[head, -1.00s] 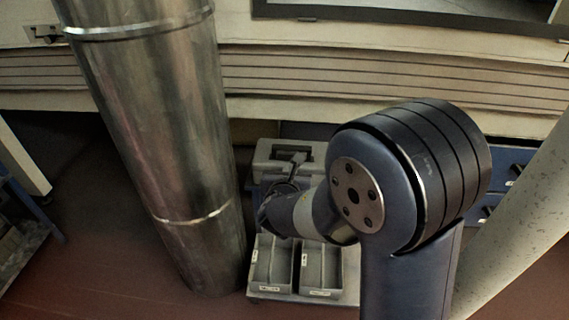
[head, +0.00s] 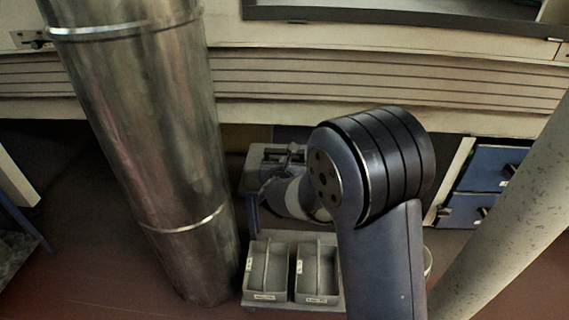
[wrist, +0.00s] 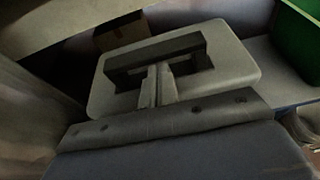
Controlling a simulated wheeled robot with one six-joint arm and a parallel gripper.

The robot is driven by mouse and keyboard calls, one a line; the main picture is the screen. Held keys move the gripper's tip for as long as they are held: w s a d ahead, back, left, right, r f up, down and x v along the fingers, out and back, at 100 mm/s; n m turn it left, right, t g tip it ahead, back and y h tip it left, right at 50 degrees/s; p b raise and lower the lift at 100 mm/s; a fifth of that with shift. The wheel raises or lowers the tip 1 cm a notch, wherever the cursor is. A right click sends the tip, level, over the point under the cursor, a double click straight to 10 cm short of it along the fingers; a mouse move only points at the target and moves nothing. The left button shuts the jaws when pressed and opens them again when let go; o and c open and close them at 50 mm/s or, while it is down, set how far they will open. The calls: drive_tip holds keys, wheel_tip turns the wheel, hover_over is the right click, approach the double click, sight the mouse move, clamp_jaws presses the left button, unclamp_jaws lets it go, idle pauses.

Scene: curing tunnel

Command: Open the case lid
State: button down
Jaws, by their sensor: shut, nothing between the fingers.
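The case (head: 256,155) is a grey box with a dark handle, on a small cart beyond my arm in the head view. My forearm and wrist hide much of it. In the wrist view the pale grey case (wrist: 232,68) fills the middle, with its lid looking flat and shut. Its black handle (wrist: 188,46) lies across the top. My gripper (wrist: 158,68) is shut and empty, its fingertips over the case at the handle. I cannot tell whether they touch it.
Two grey bins (head: 268,268) sit on the cart's lower shelf. A metal duct (head: 150,150) rises at left, and a pale post (head: 510,215) stands at right. Blue drawers (head: 490,168) are behind at right. The wrist view shows a green bin (wrist: 302,35) and a cardboard box (wrist: 120,31).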

drive_tip(key=shift+r, duration=0.1)
drive_tip(key=shift+w+r+g+p, duration=0.1)
drive_tip(key=shift+r+g+p, duration=0.2)
drive_tip(key=shift+p, duration=0.9)
drive_tip(key=shift+w+r+p, duration=0.1)
drive_tip(key=shift+r+p, duration=0.05)
drive_tip(key=shift+p, duration=0.4)
